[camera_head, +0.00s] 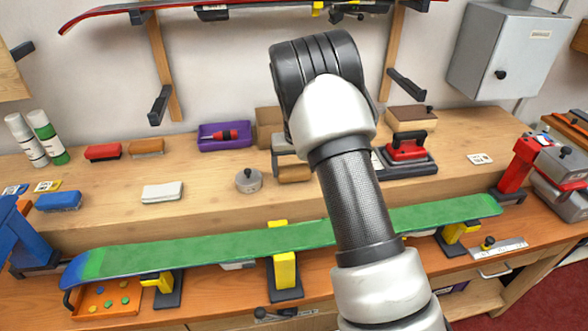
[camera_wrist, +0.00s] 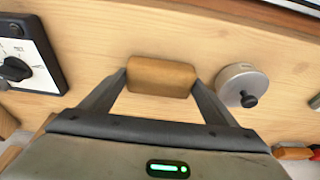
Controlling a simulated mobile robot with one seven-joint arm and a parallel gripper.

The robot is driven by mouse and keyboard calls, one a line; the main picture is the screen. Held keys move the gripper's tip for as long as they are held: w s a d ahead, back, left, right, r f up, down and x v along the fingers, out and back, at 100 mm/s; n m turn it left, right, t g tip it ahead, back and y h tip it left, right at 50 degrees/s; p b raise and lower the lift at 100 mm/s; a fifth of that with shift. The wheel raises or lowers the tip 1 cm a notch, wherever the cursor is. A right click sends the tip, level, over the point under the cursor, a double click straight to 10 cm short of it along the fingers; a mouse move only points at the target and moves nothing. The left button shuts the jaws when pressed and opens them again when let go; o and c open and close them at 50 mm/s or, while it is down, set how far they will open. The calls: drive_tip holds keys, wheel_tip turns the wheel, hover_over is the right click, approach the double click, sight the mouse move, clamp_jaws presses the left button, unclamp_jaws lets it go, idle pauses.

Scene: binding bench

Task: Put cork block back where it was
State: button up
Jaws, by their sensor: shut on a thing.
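The cork block (camera_head: 294,173) is a small brown block on or just above the raised wooden shelf of the bench, left of my forearm. In the wrist view the cork block (camera_wrist: 160,77) sits between the two fingertips of my gripper (camera_wrist: 160,80), which touch its two ends. My gripper (camera_head: 290,163) is shut on it, pointing down, and partly hidden by my arm in the head view. I cannot tell whether the block touches the wood.
A round grey pot with a knob (camera_head: 249,180) stands close to the block's left; it also shows in the wrist view (camera_wrist: 242,87). A green board (camera_head: 180,252) lies in front.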

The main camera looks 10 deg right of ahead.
drive_tip(key=shift+f, duration=0.3)
drive_tip(key=shift+f, duration=0.1)
drive_tip(key=o, duration=1)
